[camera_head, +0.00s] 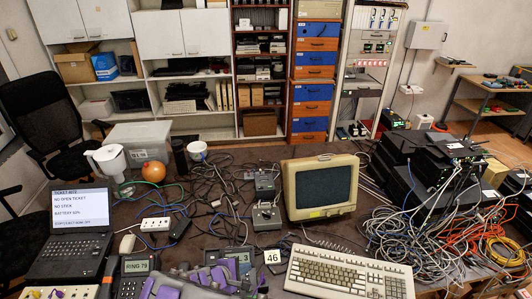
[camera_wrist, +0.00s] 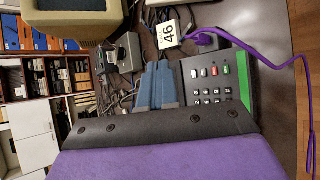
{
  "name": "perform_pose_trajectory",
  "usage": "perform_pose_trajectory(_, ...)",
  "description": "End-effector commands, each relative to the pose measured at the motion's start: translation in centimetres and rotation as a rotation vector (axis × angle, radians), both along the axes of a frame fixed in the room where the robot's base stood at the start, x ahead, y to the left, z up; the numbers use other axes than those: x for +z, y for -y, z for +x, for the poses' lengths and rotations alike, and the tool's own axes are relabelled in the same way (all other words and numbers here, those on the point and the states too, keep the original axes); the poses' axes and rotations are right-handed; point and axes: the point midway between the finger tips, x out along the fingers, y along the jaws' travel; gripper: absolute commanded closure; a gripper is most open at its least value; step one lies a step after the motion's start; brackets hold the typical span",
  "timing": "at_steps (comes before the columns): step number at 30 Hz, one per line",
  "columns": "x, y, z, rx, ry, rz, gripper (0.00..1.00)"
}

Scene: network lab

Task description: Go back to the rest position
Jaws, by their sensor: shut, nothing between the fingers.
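My gripper (camera_wrist: 158,82) shows in the wrist view as two blue-grey fingers side by side, shut and empty. They lie in front of a dark keypad device (camera_wrist: 214,84) with red and green buttons and a green edge. I cannot tell whether they touch it. A white tag marked 46 (camera_wrist: 167,30) is just beyond the fingertips; it also shows in the head view (camera_head: 272,256). Purple and grey parts of my arm reach in low at the middle of the head view, where the fingertips are hard to make out.
A CRT monitor (camera_head: 320,187) and a keyboard (camera_head: 349,274) are right of the arm. A laptop (camera_head: 70,236) and a desk phone (camera_head: 134,279) stand left. Loose cables (camera_head: 420,225) crowd the right side of the table. A purple cable (camera_wrist: 262,58) loops beside the keypad device.

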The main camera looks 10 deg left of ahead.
Motion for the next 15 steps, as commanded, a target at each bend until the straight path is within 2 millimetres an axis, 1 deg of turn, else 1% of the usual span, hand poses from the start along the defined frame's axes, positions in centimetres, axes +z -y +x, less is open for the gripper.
perform_pose_trajectory(2, 0.5, 0.5, 0.3, -0.015, 0.007, 0.002, 1.0)
perform_pose_trajectory(5, 2.4, 2.5, 1.3, -0.077, 0.029, 0.004, 1.0)
perform_pose_trajectory(8, 5.9, 6.5, 2.6, -0.195, 0.066, 0.016, 1.0)
perform_pose_trajectory(9, 7.4, 8.4, 3.0, -0.251, 0.081, 0.023, 1.0)
perform_pose_trajectory(11, 9.8, 11.2, 3.2, -0.339, 0.101, 0.04, 1.0)
perform_pose_trajectory(12, 11.2, 13.1, 3.2, -0.397, 0.111, 0.049, 1.0)
perform_pose_trajectory(14, 13.3, 16.0, 2.8, -0.486, 0.125, 0.066, 1.0)
perform_pose_trajectory(15, 14.5, 17.8, 2.3, -0.544, 0.131, 0.074, 1.0)
